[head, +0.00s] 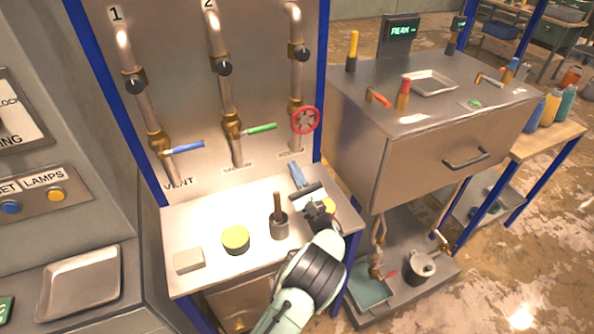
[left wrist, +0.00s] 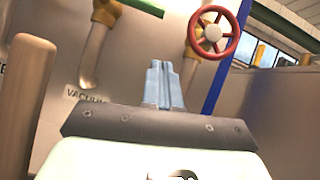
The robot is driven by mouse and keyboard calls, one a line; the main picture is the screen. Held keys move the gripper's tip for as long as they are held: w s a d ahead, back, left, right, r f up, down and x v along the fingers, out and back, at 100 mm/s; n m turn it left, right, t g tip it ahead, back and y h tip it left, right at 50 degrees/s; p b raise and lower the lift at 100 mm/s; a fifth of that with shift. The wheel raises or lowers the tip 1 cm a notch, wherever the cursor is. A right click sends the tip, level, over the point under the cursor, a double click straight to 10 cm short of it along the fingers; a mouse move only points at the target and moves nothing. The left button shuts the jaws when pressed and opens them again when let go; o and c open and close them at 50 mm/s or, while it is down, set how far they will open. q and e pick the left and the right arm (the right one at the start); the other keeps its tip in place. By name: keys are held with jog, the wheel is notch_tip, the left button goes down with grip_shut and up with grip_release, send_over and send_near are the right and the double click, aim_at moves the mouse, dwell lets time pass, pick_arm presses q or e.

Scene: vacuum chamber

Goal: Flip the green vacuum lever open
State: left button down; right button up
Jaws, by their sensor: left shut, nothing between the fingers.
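The green vacuum lever (head: 259,128) sticks out to the right from a brass valve (head: 232,126) on pipe 2, roughly level. In the left wrist view the green lever (left wrist: 143,6) shows at the top edge, left of centre. My left gripper (head: 297,172) is shut and empty, its blue fingers pointing up toward the panel. It is below and to the right of the lever, apart from it. In the left wrist view the fingers (left wrist: 164,84) are together, with the VACUUM label to their left. My right gripper is not in view.
A blue lever (head: 188,147) is to the left and a red handwheel (head: 305,120) to the right. A metal cabinet (head: 420,150) stands on the right.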

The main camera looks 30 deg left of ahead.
aim_at(262, 129)
pick_arm(q)
jog(key=w+a+r+p, duration=0.2)
jog(key=a+r, duration=0.3)
jog(key=r, duration=0.2)
jog(key=shift+w+a+r, duration=0.15)
jog(key=shift+w+a, duration=0.05)
jog(key=shift+w, duration=0.2)
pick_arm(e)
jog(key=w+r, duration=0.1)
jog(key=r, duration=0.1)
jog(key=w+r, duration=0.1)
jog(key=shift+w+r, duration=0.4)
pick_arm(q)
jog(key=shift+s, duration=0.1)
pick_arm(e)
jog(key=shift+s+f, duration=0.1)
